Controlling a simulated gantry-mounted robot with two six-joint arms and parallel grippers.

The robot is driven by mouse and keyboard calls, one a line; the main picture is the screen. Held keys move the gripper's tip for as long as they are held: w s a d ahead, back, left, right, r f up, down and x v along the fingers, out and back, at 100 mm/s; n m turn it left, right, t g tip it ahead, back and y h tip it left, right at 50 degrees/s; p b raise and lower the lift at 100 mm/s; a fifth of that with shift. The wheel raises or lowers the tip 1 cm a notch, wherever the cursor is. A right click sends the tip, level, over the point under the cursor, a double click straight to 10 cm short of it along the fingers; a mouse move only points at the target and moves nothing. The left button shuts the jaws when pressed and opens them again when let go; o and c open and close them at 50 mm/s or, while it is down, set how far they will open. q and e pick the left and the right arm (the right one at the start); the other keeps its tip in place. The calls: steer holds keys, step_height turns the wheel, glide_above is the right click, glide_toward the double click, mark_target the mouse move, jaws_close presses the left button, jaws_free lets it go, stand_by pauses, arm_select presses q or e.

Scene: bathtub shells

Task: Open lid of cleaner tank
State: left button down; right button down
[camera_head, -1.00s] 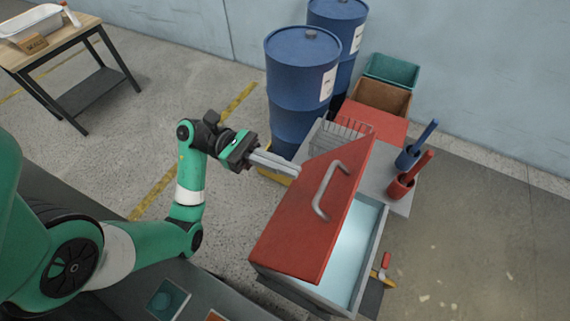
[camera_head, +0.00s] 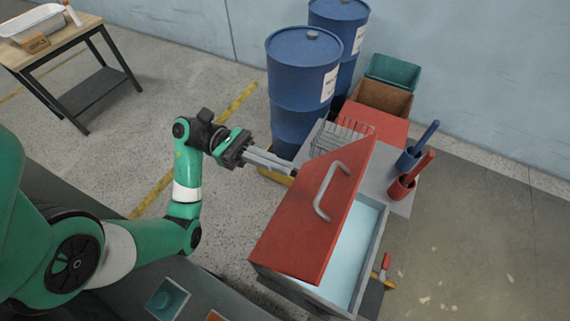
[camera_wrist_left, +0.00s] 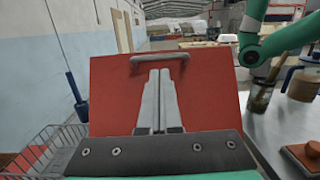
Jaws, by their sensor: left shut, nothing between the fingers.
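The red lid (camera_head: 300,218) of the cleaner tank is tilted up, with its grey handle (camera_head: 331,191) on the face toward the right. The tank (camera_head: 366,247) below it shows pale blue liquid through the gap on its right side. My left gripper (camera_head: 292,171) is shut and empty, at the upper left edge of the lid in the head view. In the left wrist view its shut fingers (camera_wrist_left: 158,100) point at the red lid (camera_wrist_left: 215,95), with the handle (camera_wrist_left: 160,58) above them. I cannot tell if the fingertips touch the lid. My right gripper is not in view.
Blue drums (camera_head: 300,85) stand behind the tank. A wire basket (camera_head: 340,137), a blue brush holder (camera_head: 408,159) and a red one (camera_head: 402,187) are by the tank's far end. A table (camera_head: 75,55) stands far left. Floor is clear between.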

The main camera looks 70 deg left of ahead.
arm_select(q)
steer(key=v, duration=1)
steer(key=shift+w+r, duration=0.1)
